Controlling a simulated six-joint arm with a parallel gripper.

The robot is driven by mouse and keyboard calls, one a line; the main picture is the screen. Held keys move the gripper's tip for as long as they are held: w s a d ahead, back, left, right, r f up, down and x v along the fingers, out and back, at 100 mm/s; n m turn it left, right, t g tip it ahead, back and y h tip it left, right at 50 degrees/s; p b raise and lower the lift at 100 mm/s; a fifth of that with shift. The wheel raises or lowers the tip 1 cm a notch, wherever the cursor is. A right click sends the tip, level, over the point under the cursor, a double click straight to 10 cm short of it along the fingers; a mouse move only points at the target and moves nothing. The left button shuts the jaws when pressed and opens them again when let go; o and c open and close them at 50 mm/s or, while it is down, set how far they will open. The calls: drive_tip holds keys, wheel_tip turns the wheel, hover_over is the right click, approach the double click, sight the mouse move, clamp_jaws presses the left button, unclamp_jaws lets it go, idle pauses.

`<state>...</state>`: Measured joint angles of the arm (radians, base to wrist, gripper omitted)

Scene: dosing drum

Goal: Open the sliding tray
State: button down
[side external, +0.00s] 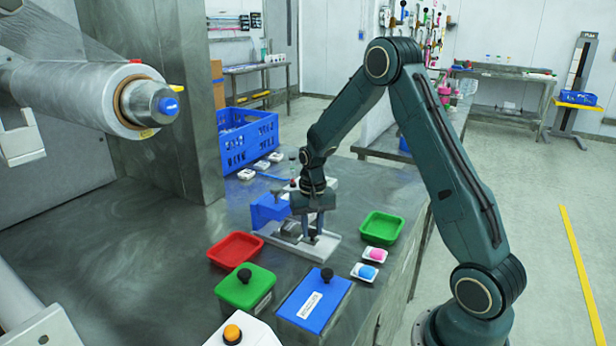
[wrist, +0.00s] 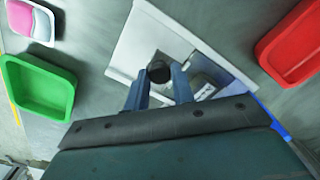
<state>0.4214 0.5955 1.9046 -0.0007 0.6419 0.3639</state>
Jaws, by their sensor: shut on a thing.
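The dosing device stands on the metal table, with a blue body (side external: 266,210) and a pale grey base (side external: 325,247). My gripper (side external: 312,230) points down over the front part of this base. In the wrist view the base (wrist: 135,48) is a pale plate with a recess. A dark round knob (wrist: 159,70) stands up between the fingertips of my gripper (wrist: 159,84), which is shut on it. The sliding tray under the knob is largely hidden by the fingers, so how far it is out cannot be told.
A red tray (side external: 236,250) lies left of the device and a green tray (side external: 382,227) right. Small white dishes with pink (side external: 376,255) and blue (side external: 366,271) contents sit near the table edge. Green (side external: 245,288) and blue (side external: 314,300) lidded boxes stand in front. A blue crate (side external: 247,140) stands behind.

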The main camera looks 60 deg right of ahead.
drive_tip(key=s, duration=0.7)
drive_tip(key=shift+w, duration=0.1)
drive_tip(key=c, duration=1.2)
unclamp_jaws()
drive_tip(key=shift+o, duration=0.2)
drive_tip(key=shift+r, duration=0.2)
wheel_tip(320, 180, up, 14)
drive_tip(key=shift+f, duration=0.25)
